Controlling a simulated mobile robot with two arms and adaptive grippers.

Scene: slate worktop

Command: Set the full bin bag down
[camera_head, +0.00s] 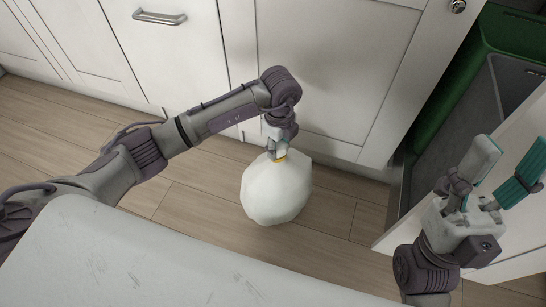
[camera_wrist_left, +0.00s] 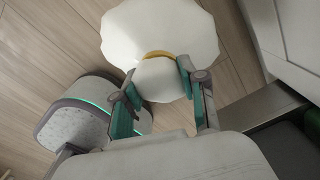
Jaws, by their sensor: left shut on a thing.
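The full bin bag (camera_head: 276,194) is white and rounded, with a yellow band at its neck. It is low in front of the white cabinets; I cannot tell if it touches the floor. My left gripper (camera_head: 277,152) is shut on the top of the bag. In the left wrist view the bag (camera_wrist_left: 160,30) shows beyond the fingers, and the left gripper (camera_wrist_left: 157,88) has its fingers on both sides of the bag's gathered top. My right gripper (camera_head: 500,172) is at the right, its fingers apart and nothing between them, near the open cabinet door.
White cabinet fronts (camera_head: 325,65) stand behind the bag. At the right a cupboard is open, with a green bin (camera_head: 480,70) and a grey one inside; its white door (camera_head: 510,245) stands out. Wooden floor (camera_head: 190,215) is clear left of the bag.

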